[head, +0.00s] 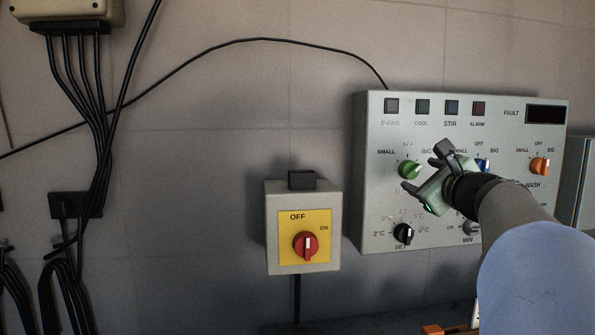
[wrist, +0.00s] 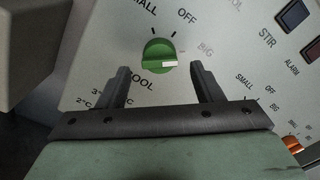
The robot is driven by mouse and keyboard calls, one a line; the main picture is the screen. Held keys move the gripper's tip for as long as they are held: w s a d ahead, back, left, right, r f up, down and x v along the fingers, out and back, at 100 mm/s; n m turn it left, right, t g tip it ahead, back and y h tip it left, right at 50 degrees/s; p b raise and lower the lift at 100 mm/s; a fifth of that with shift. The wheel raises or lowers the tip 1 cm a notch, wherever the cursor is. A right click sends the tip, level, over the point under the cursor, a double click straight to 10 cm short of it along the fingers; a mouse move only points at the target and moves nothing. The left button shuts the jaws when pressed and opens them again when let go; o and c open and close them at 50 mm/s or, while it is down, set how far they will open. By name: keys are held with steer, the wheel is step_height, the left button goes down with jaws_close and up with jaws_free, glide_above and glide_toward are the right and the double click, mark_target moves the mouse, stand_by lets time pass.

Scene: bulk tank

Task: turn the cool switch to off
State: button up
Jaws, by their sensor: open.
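The cool switch (head: 409,169) is a green knob on the grey control panel, with SMALL to its left, OFF above and BIG to its right. In the wrist view the green knob (wrist: 158,54) shows whole above the word COOL, its white pointer mark turned toward the BIG side, away from OFF. My gripper (head: 424,167) is just right of the knob in the head view, close to the panel. In the wrist view my gripper (wrist: 160,67) is open and empty, its two fingers spread to the left and right of the knob, slightly below it, with gaps on both sides.
A blue stir knob (head: 483,165) is partly behind my gripper. An orange wash knob (head: 539,166) is at the right and a black temperature dial (head: 403,233) is below. A red main switch (head: 305,244) is on a separate box to the left.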

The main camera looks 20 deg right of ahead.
mark_target(415, 173)
steer(key=shift+w+d, duration=0.15)
steer(key=shift+w, duration=0.7)
steer(key=shift+w+d, duration=0.15)
steer(key=shift+w, duration=0.7)
steer(key=c, duration=1)
steer(key=shift+o, duration=0.2)
